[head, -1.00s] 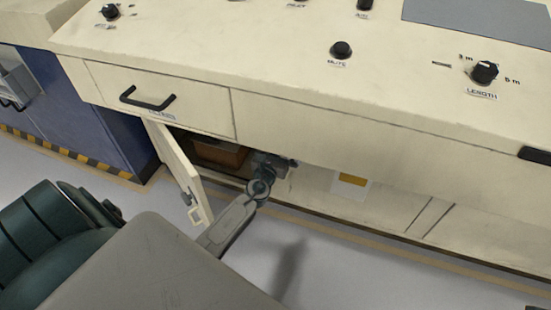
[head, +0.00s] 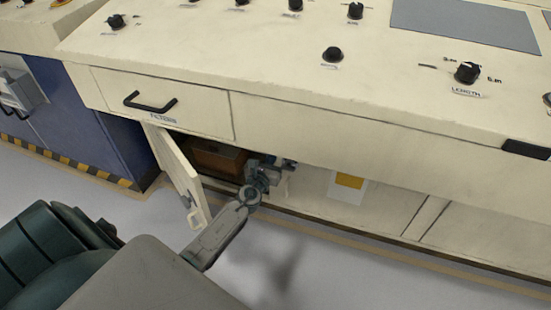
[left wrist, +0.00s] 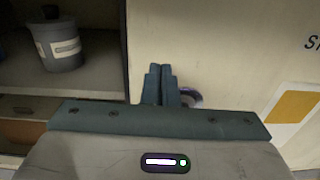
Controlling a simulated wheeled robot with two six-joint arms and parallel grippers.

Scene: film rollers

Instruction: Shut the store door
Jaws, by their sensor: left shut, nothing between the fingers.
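The store door (head: 178,172), a cream panel, stands ajar in the head view, swung out from the cabinet front below the drawer. A small metal catch (head: 187,202) shows near its free edge. My left gripper (head: 288,163) is to the right of the door and apart from it, at the right side of the opening. In the left wrist view its fingers (left wrist: 159,85) are together and empty, in front of the edge between the dark cupboard inside and a cream panel. A ring-like part (left wrist: 190,97) shows partly behind them. My right gripper is out of view.
A grey canister (left wrist: 61,45) stands on a shelf inside, with a brown box (head: 216,158) in the cupboard. The drawer (head: 190,105) with a black handle is closed above. A cream panel with a yellow label (head: 349,181) is on the right. The floor in front looks clear.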

